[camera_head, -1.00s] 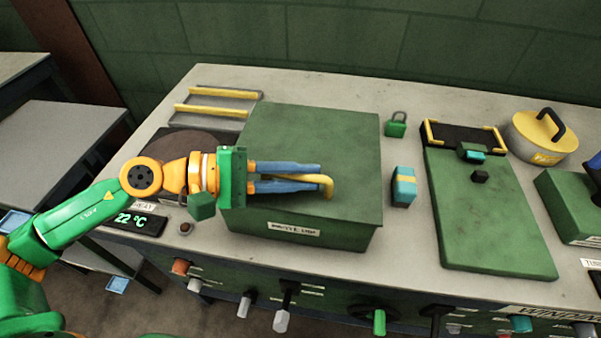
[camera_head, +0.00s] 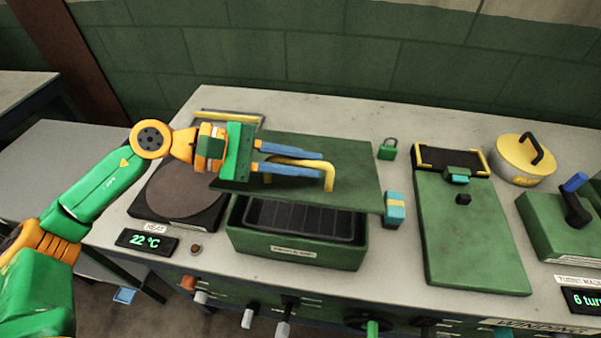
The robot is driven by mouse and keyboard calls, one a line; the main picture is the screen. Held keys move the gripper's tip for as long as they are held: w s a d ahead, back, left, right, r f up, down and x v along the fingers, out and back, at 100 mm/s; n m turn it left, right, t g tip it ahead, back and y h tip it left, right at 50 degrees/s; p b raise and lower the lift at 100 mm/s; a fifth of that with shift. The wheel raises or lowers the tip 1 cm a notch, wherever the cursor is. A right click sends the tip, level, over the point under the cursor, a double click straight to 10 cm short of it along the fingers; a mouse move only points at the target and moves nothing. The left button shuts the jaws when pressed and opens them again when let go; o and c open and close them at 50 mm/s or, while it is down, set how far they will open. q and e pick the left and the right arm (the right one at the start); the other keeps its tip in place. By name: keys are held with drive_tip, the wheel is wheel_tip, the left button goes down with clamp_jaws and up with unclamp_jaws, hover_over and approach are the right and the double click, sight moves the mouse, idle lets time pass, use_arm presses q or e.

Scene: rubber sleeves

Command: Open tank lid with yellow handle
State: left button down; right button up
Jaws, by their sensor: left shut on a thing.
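The tank lid (camera_head: 352,150) is a flat green panel with a yellow handle (camera_head: 328,178) near its front edge. My left gripper (camera_head: 323,165) is shut on the yellow handle, its blue fingers lying along it from the left. The lid is raised at the front and shifted back, so the front of the green tank (camera_head: 295,249) is uncovered. A dark ribbed interior (camera_head: 300,220) shows in the tank. The lid hides the tank's rear part. My right gripper is not in view.
A hot plate (camera_head: 180,190) with a 22 °C display (camera_head: 147,240) sits left of the tank. A green board (camera_head: 470,235) and a yellow-lidded pot (camera_head: 525,160) stand further right.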

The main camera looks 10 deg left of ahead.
use_arm(q)
drive_tip(key=w+r, duration=0.4)
drive_tip(key=r, duration=0.1)
drive_tip(key=shift+r, duration=0.2)
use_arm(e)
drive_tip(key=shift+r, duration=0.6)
use_arm(q)
drive_tip(key=c, duration=0.8)
unclamp_jaws()
drive_tip(key=shift+w+f, duration=0.1)
drive_tip(key=shift+c, duration=0.2)
drive_tip(key=b+v, duration=0.2)
drive_tip(key=v, duration=0.5)
drive_tip(key=shift+b, duration=0.3)
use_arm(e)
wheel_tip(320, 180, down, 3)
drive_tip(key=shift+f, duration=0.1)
use_arm(q)
drive_tip(key=shift+a, duration=0.1)
